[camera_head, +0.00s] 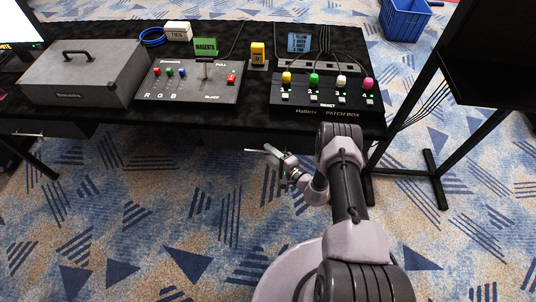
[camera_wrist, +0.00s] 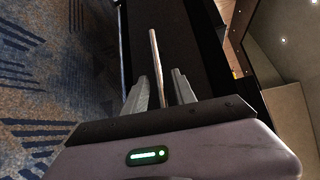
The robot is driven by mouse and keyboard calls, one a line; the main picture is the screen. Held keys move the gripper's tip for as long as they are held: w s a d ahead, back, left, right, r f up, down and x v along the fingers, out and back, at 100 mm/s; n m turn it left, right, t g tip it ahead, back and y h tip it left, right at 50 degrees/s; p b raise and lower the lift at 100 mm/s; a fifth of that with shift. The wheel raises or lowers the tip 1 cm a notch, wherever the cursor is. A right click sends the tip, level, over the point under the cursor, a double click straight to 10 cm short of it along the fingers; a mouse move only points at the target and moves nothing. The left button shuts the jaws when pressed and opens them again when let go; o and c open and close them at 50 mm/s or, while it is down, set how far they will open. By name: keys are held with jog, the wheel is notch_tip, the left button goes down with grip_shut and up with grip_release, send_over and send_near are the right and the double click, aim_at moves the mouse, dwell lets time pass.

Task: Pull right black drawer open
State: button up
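The right black drawer's front shows as a dark panel (camera_wrist: 195,45) in the wrist view. Its pale, thin bar handle (camera_wrist: 157,62) stands out in front of it and runs between my fingers. My gripper (camera_wrist: 158,82) is open, with one finger on each side of the bar and a visible gap on both sides. In the head view my gripper (camera_head: 278,156) is just below the table's front edge, and the handle's left end (camera_head: 253,150) shows beside it. The drawer looks shut, but its front is mostly hidden under the table edge in the head view.
The black table (camera_head: 190,118) carries a grey case (camera_head: 85,75), a switch panel (camera_head: 190,82) and a patch box (camera_head: 322,90). Another handle (camera_head: 28,134) shows under the table at left. A black stand (camera_head: 432,180) is at right. Carpet in front is clear.

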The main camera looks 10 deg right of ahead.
jog(key=shift+w+a, duration=0.25)
jog(key=shift+w, duration=0.25)
grip_shut()
dwell(1.1)
